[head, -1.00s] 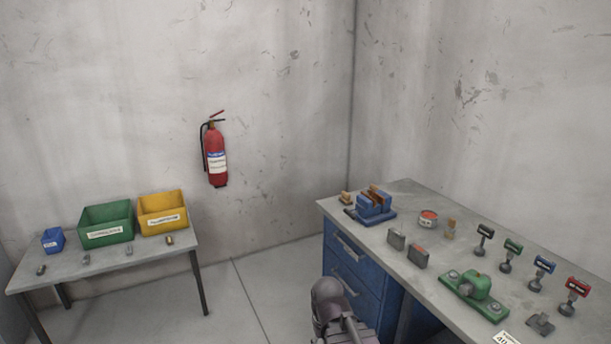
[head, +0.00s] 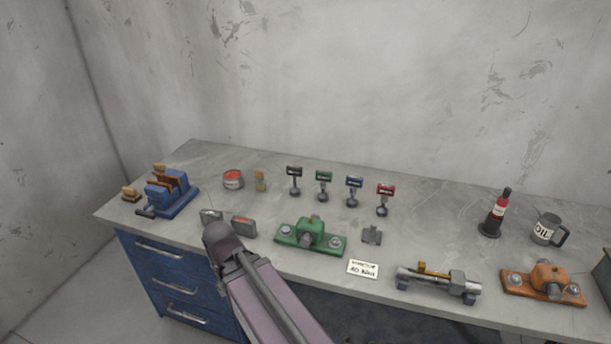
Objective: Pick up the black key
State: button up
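The black key (head: 294,181) stands upright on the grey workbench, leftmost in a row of keys with flag-like labelled tops. To its right stand the green key (head: 324,186), the blue key (head: 353,191) and the red key (head: 385,199). My arm reaches up from the bottom of the head view, in front of the bench's left part. Its fingertips cannot be made out, so I cannot see my gripper's opening. The black key stands apart from my arm, farther back and to the right of it.
On the workbench (head: 190,152) are a blue vise (head: 170,192), a red-topped tin (head: 233,180), a green fixture (head: 310,237), a metal tube (head: 437,279), an orange fixture (head: 542,283), a dark bottle (head: 496,214) and an oil can (head: 547,229). The bench behind the keys is clear.

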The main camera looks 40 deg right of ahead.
aim_at(294, 171)
jog(key=z, duration=0.55)
jog(key=i, duration=1.05)
jog(key=z, duration=0.45)
